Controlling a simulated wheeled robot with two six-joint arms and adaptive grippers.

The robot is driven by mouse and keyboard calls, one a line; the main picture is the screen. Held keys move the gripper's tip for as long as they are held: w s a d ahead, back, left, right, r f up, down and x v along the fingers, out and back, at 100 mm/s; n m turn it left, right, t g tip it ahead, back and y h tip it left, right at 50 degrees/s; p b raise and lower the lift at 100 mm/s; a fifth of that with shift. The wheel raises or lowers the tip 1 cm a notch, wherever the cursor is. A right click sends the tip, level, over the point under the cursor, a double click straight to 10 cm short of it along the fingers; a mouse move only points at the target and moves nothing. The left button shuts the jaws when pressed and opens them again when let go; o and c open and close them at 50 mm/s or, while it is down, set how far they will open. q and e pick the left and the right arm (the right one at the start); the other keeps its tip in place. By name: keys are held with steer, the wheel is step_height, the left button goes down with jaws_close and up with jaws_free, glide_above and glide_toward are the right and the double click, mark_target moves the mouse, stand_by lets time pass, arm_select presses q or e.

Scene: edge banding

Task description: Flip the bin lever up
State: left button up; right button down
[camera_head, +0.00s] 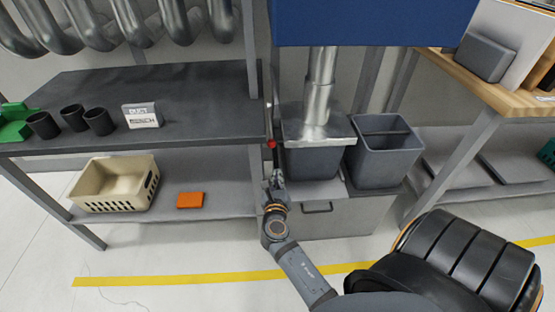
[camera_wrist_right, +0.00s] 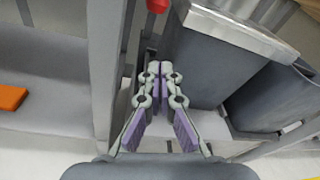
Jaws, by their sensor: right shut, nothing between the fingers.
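The lever's red knob (camera_head: 271,143) shows at the left side of the grey bin (camera_head: 312,164) under the metal duct, beside the dark table's right leg. In the right wrist view the red knob (camera_wrist_right: 157,5) is cut off by the top edge, and the bin (camera_wrist_right: 205,65) stands to the right. My right gripper (camera_head: 277,173) is shut and empty, just below the knob and apart from it in the picture. Its closed fingertips (camera_wrist_right: 160,68) point up toward the knob in the wrist view. The lever's arm is hard to make out. My left gripper is not in view.
A second grey bin (camera_head: 383,158) stands to the right on the same grey cabinet (camera_head: 335,218). A metal lid (camera_head: 335,133) with a duct (camera_head: 320,85) covers the first bin. The table leg (camera_wrist_right: 103,60) is close on the gripper's left.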

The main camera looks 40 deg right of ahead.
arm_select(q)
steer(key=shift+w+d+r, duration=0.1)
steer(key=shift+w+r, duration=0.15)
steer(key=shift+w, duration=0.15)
arm_select(e)
steer(key=shift+f, duration=0.15)
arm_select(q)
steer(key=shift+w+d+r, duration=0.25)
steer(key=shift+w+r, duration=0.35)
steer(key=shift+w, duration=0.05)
arm_select(e)
steer(key=w+d+r, duration=0.2)
steer(key=w+d, duration=0.2)
steer(key=w, duration=0.4)
steer(key=shift+d+r, duration=0.2)
steer(key=shift+d, duration=0.05)
